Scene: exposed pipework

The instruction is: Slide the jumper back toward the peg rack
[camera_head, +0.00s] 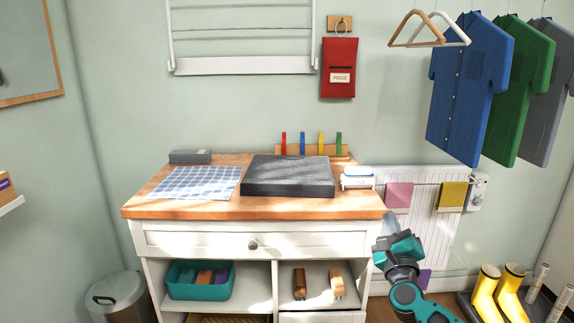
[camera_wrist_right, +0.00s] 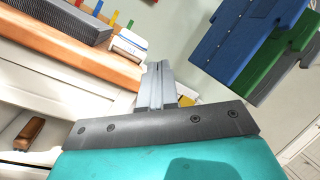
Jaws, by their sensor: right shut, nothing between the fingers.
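The jumper, a dark grey folded slab (camera_head: 288,178), lies flat on the wooden dresser top, right of its middle. Its edge also shows at the upper left of the right wrist view (camera_wrist_right: 60,22). The peg rack (camera_head: 313,150), a wooden strip with red, blue, yellow and green pegs, stands behind the jumper at the back edge. My right gripper (camera_head: 390,218) is shut and empty, off the dresser's right front corner and apart from the jumper. Its closed fingers show in the right wrist view (camera_wrist_right: 157,72). My left gripper is not in view.
A checked blue cloth (camera_head: 200,184) and a grey box (camera_head: 190,157) are left of the jumper. A small white item with a blue top (camera_head: 357,178) stands to its right. A radiator (camera_head: 430,220) is beside the dresser. Shirts (camera_head: 470,85) hang at the upper right.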

